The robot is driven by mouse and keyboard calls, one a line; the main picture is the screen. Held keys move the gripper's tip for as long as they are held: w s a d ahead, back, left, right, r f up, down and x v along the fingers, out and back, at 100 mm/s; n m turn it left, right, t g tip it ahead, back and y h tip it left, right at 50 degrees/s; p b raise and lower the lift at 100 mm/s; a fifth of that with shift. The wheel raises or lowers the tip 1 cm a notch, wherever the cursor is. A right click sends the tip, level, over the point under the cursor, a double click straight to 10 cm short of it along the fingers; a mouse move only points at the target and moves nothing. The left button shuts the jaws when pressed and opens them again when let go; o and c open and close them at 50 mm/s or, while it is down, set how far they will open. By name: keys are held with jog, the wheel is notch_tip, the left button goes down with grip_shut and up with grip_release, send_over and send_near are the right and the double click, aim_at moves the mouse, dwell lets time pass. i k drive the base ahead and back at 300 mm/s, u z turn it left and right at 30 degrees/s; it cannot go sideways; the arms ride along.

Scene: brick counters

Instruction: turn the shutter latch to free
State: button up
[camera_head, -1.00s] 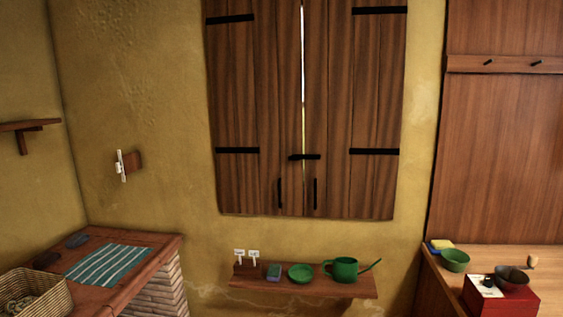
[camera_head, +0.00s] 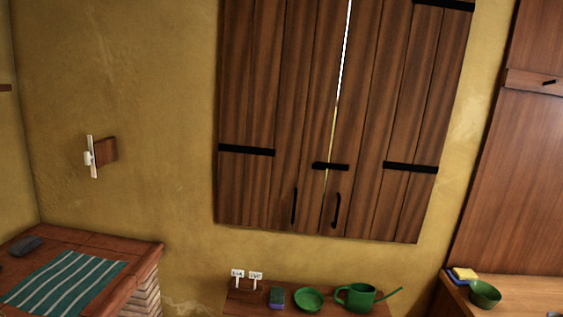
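The wooden shutters (camera_head: 270,100) hang closed on the yellow wall, with a thin bright gap between the two leaves. The black shutter latch (camera_head: 330,166) lies level across the gap, bridging both leaves. Two black upright handles sit below it, the left handle (camera_head: 294,206) and the right handle (camera_head: 336,210). My gripper is not in view.
A brick counter with a striped cloth (camera_head: 65,283) is at lower left. A wooden counter with a green bowl (camera_head: 484,293) is at lower right.

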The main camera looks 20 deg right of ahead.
aim_at(318, 165)
jog(key=z, duration=0.25)
jog(key=i, duration=0.9)
jog(key=z, duration=0.65)
